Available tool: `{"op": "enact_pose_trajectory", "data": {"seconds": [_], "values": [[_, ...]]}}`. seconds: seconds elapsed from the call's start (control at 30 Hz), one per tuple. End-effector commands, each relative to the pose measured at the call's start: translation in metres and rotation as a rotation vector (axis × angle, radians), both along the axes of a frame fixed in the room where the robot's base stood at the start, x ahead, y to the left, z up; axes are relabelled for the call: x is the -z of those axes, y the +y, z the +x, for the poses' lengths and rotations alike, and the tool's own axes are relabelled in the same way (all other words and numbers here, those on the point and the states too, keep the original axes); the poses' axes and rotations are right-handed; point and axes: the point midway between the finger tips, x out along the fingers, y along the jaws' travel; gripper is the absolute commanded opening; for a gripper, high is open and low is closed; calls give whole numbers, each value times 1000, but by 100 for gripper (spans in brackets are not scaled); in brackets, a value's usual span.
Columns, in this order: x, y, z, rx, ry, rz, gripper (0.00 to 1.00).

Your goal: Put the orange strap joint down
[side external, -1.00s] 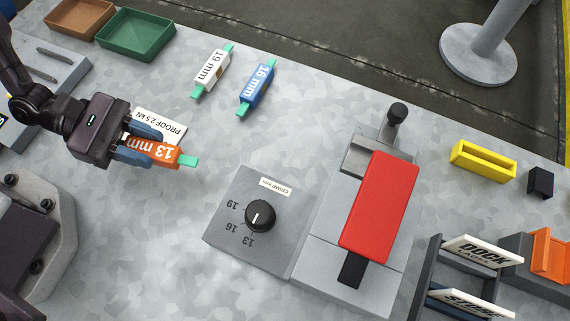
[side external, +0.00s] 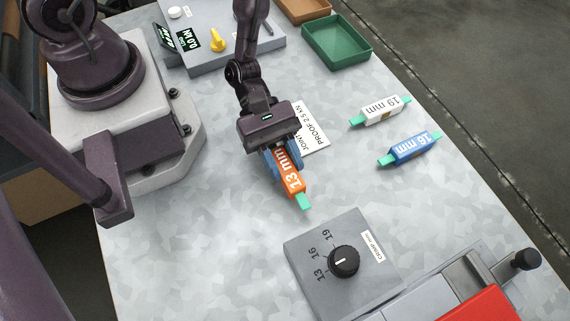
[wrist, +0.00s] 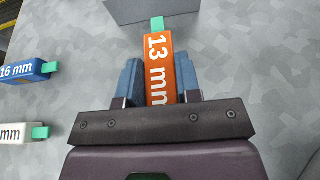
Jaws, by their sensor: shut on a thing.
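The orange strap joint (side external: 290,174), marked 13 mm with a teal strap end, is between the blue fingers of my gripper (side external: 282,162). My gripper is shut on it. In the wrist view the orange joint (wrist: 159,70) lies lengthwise between the two blue fingers of my gripper (wrist: 160,80), its teal end pointing away. The joint is low over the steel bench; I cannot tell whether it touches the surface. Its rear part is hidden by the gripper body.
A white joint (side external: 380,110) and a blue joint (side external: 409,149) lie to the right. A card (side external: 313,137) lies beside my gripper. A grey dial box (side external: 342,262) stands in front, near a red-topped press (side external: 485,304). Green (side external: 337,45) and brown trays (side external: 303,8) are at the back.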

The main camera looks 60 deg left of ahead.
Motion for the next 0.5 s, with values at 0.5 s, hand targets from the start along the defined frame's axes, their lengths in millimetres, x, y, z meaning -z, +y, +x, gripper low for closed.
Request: {"op": "enact_pose_trajectory", "data": {"seconds": [0.5], "values": [[23,0,0,0,0,0,3]]}}
